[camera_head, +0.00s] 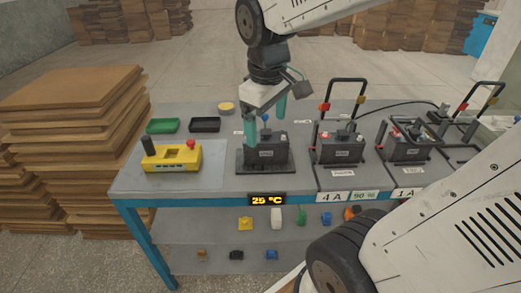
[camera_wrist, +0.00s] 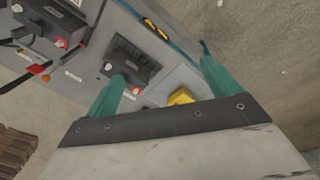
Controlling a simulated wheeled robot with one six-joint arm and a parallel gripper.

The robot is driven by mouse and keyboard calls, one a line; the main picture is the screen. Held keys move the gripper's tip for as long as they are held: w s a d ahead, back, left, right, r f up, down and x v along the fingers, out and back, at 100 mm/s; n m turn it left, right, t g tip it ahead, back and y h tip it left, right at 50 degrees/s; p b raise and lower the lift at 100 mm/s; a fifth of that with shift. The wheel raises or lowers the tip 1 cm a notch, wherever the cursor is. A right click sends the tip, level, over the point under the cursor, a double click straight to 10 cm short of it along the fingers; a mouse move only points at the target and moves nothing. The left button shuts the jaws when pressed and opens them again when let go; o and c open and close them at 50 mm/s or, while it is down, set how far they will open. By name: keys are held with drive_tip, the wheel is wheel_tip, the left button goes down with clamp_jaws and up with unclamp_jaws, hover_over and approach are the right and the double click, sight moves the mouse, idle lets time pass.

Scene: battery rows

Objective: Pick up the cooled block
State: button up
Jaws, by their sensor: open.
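The cooled block (camera_head: 267,154) is a dark grey battery block with a small label. It sits upright on a black plate (camera_head: 246,168) behind a display (camera_head: 266,200) reading 25 °C. My gripper (camera_head: 266,128) is open and empty, its green fingers pointing down. In the head view, one finger overlaps the block's left side and the other shows behind its right side; contact cannot be told. In the wrist view the block (camera_wrist: 132,60), with red and white terminals, lies left of centre between the spread fingers (camera_wrist: 163,70).
A yellow box with a red button (camera_head: 172,160) stands left on the table. Green (camera_head: 162,126) and black (camera_head: 205,125) trays lie behind it. More blocks (camera_head: 340,147) (camera_head: 408,144) with upright handle frames stand to the right. Coloured pieces lie on the lower shelf.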

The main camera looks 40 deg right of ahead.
drive_tip(key=w+d+f+n, duration=0.2)
drive_tip(key=w+d+f, duration=0.15)
drive_tip(key=w, duration=0.35)
drive_tip(key=n+h, duration=0.1)
drive_tip(key=n, duration=0.3)
hover_over(265, 132)
drive_tip(key=a, duration=0.1)
drive_tip(key=shift+g, duration=0.3)
drive_tip(key=f, duration=0.6)
drive_tip(key=shift+s+a+f, duration=0.1)
drive_tip(key=shift+s, duration=0.25)
drive_tip(key=f, duration=0.2)
drive_tip(key=d+f, duration=0.1)
drive_tip(key=f, duration=0.5)
drive_tip(key=shift+w+d+f, duration=0.25)
drive_tip(key=shift+w, duration=0.05)
drive_tip(key=shift+c, duration=0.3)
drive_tip(key=shift+r, duration=0.1)
clamp_jaws()
